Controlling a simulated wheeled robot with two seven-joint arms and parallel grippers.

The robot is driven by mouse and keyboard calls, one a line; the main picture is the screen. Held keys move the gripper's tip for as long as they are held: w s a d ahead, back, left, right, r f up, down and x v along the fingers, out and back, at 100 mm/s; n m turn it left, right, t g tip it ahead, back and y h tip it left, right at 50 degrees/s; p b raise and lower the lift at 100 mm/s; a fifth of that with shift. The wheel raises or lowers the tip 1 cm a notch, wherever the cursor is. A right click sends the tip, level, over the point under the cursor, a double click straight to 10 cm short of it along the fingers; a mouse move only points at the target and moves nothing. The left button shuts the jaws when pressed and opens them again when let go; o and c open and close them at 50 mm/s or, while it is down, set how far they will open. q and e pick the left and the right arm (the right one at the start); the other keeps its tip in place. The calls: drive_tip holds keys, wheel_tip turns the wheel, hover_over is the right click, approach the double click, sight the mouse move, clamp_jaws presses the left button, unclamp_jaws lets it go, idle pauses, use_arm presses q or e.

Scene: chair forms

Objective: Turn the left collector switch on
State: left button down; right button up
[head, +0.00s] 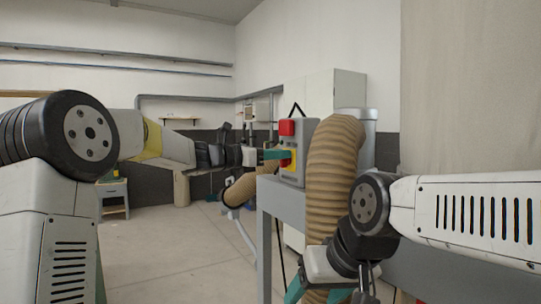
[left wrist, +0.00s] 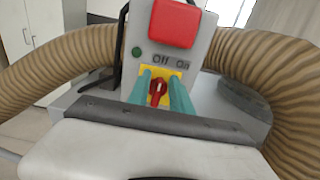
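The collector switch is a red rotary knob (left wrist: 158,91) on a yellow plate (left wrist: 160,73), low on a grey control box (left wrist: 195,48). "Off" and "On" are printed above it. The knob's handle looks near upright; which label it points at is unclear. The box (head: 291,172) also shows in the head view, on a grey stand. My left gripper (head: 278,155) reaches the box front. In the left wrist view its teal fingers (left wrist: 160,95) stand on both sides of the knob, with yellow showing between. My right gripper (head: 319,293) hangs low at the bottom, fingers apart and empty.
A large red button (left wrist: 173,24) and a small green button (left wrist: 136,51) sit above the knob. A thick tan hose (head: 333,170) bends down close right of the box. The grey stand (head: 264,235) is below. Open floor (head: 170,255) lies to the left.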

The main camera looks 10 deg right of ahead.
use_arm(q)
drive_tip(key=shift+m, duration=0.3)
drive_tip(key=m, duration=0.4)
drive_tip(key=s+f+m, duration=0.1)
drive_tip(key=m, duration=0.7)
drive_tip(key=shift+s+d+f+m, duration=0.2)
drive_tip(key=shift+s+d+m, duration=0.1)
drive_tip(key=shift+s, duration=0.05)
drive_tip(key=shift+f+m, duration=0.2)
drive_tip(key=shift+m, duration=0.95)
drive_tip(key=shift+f+m, duration=0.15)
drive_tip(key=shift+m, duration=1)
drive_tip(key=c, duration=1.5)
unclamp_jaws()
drive_tip(key=shift+o, duration=0.2)
